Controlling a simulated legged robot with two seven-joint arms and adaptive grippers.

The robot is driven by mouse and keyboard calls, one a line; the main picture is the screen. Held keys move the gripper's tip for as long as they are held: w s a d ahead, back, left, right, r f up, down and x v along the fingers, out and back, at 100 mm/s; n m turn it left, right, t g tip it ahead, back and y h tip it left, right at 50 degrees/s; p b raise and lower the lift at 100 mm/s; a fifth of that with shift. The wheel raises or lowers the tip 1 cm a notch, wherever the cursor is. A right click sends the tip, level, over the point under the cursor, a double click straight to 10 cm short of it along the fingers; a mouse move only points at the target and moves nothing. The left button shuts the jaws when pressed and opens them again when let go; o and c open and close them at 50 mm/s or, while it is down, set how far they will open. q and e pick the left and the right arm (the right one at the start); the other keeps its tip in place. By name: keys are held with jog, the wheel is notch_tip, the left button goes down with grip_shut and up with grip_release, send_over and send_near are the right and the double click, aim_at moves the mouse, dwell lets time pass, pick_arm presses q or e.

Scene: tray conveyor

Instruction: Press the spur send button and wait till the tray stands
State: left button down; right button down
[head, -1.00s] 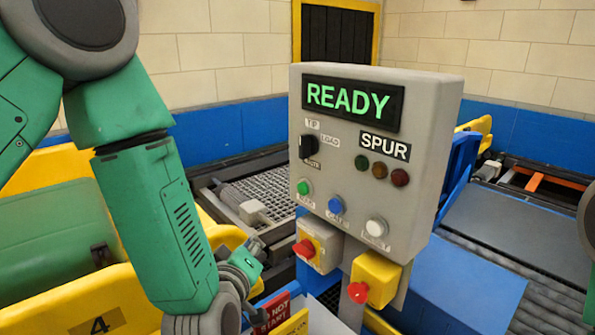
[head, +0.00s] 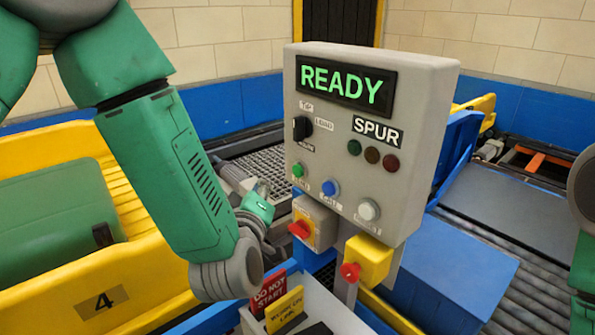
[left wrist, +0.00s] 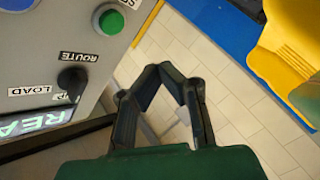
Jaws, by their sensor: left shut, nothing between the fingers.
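The grey control box (head: 400,205) marked SPUR has a lit display (head: 345,82) reading READY. The green button (head: 297,170) sits at its lower left, above a small label too blurred to read. It also shows in the left wrist view (left wrist: 108,19), with its label partly cut off. My left gripper (head: 262,187) is shut and empty, just left of the box, a little below the green button's height and apart from it. Its closed fingertips (left wrist: 165,68) show in the left wrist view. My right gripper is out of view. I cannot make out a tray.
The box also carries a black selector (head: 301,128), a blue button (head: 330,188), a white button (head: 368,209) and three dark lamps. Red knobs (head: 299,230) stick out below. A yellow-sided unit (head: 140,285) stands left; a roller conveyor (head: 530,270) lies right.

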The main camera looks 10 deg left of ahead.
aim_at(298, 171)
pick_arm(q)
jog(key=w+d, duration=0.2)
jog(key=w, duration=0.3)
jog(key=shift+d+f, duration=0.1)
jog(key=shift+d, duration=0.3)
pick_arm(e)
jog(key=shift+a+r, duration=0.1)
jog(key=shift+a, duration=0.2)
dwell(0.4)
pick_arm(q)
jog(key=shift+d, duration=0.4)
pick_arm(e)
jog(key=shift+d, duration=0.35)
pick_arm(q)
jog(key=shift+w, duration=0.1)
